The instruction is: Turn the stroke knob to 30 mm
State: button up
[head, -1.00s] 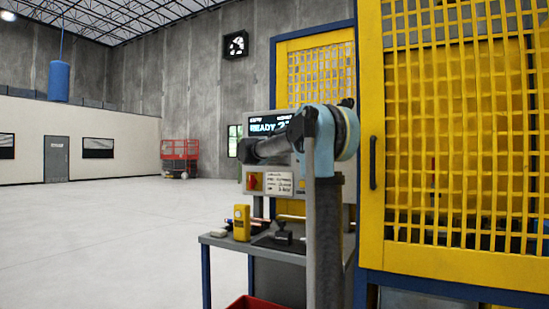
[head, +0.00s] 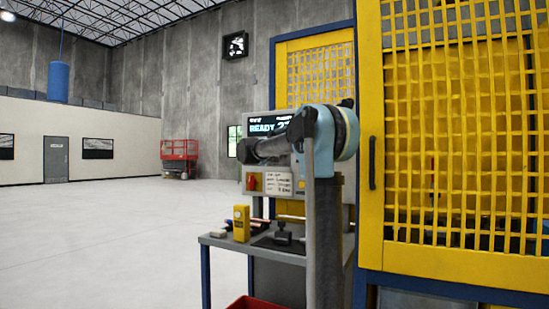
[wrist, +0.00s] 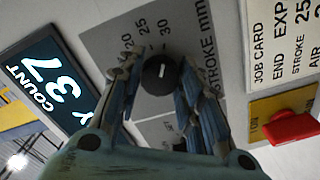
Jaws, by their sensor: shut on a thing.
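The stroke knob (wrist: 158,76) is a round black knob with a short white pointer line, on a grey plate (wrist: 100,42) marked "STROKE mm". Marks for 25 and 30 show above the knob, with another number further left partly covered. The pointer aims up in the wrist view, roughly toward the 30 mark; its exact setting is hard to read. My gripper (wrist: 160,82) has a finger on each side of the knob and is shut on it. In the head view, my own arm hides the knob and the fingers.
Beside the knob are a display (wrist: 52,80) reading COUNT 37, a job card (wrist: 285,45) and a red switch (wrist: 291,127) on a yellow base. In the head view a bench (head: 225,243) holds a yellow device (head: 241,223); a yellow mesh guard (head: 455,130) stands at right.

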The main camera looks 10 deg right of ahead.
jog(key=shift+a+f+m, duration=0.1)
jog(key=shift+a+m, duration=0.05)
jog(key=shift+m, duration=0.45)
jog(key=o, duration=1.1)
jog(key=shift+w, duration=0.1)
jog(key=v, duration=1.2)
